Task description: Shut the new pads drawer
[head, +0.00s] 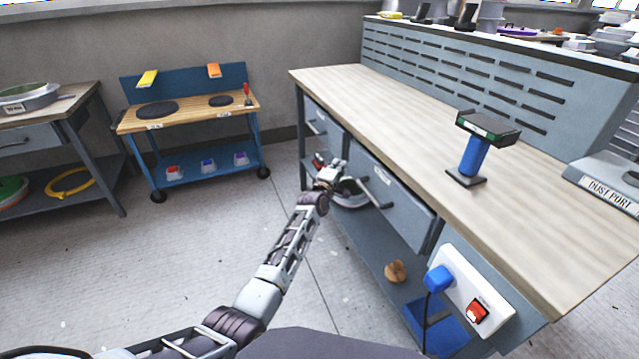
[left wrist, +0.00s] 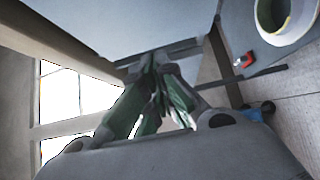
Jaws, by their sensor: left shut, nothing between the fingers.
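The workbench has two grey drawers under its wooden top in the head view. The nearer drawer (head: 405,208) has a bar handle (head: 376,188), and the farther drawer (head: 335,132) has a smaller-looking handle. No label is readable on either, so I cannot tell which is the new pads drawer. Any gap behind their fronts is too small to judge. My left gripper (head: 328,176) is in front of the bench, around the boundary between the two drawers. In the left wrist view its fingers (left wrist: 160,62) are together and empty, close to a grey panel; contact is unclear. My right gripper is out of view.
A scanner-like device on a blue stand (head: 473,158) stands on the benchtop (head: 410,110). A blue plug and red switch (head: 477,312) are on the bench's near end. The lower shelf holds a blue bin (head: 435,328). Floor left of the bench is clear, before a blue cart (head: 190,118).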

